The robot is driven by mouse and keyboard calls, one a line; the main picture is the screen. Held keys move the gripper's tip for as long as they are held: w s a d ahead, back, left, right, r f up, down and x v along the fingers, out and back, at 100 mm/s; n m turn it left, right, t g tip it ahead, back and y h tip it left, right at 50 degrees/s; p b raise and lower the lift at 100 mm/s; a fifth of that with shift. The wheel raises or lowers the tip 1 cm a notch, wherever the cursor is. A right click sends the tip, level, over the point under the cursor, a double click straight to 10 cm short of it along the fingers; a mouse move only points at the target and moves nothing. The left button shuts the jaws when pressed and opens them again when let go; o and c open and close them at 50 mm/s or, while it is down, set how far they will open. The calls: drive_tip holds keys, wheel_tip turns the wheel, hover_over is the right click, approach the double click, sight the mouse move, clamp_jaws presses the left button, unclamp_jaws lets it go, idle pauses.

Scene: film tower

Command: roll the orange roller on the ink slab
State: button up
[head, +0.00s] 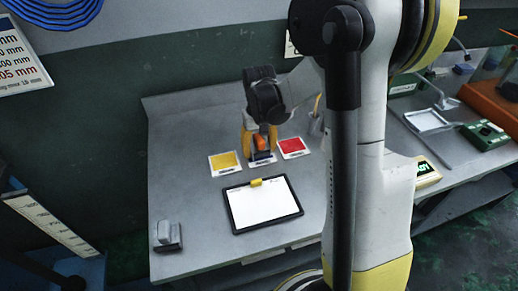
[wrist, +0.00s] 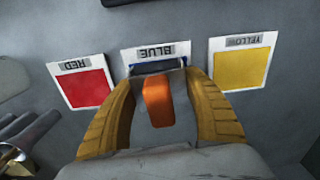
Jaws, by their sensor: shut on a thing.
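My gripper (wrist: 160,112), with yellow fingers, is shut on the orange roller (wrist: 157,101); the roller also shows between the fingers in the head view (head: 261,142). The roller is over the near part of the blue ink slab (wrist: 156,53), the middle one of three labelled slabs; it also shows in the head view (head: 262,158). A dark roller part lies across the blue slab and hides much of it. I cannot tell whether it touches the ink. The red slab (wrist: 82,88) and yellow slab (wrist: 241,67) lie on either side.
A black clipboard with white paper (head: 262,206) lies in front of the slabs on the grey bench (head: 196,205). A grey block-like object (head: 166,237) stands at the front left. A pen holder (head: 316,122) stands near the red slab.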

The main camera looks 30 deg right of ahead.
sight(259, 138)
drive_tip(key=shift+r, duration=0.1)
wheel_tip(259, 138, up, 7)
drive_tip(key=p, duration=0.5)
idle(0.6)
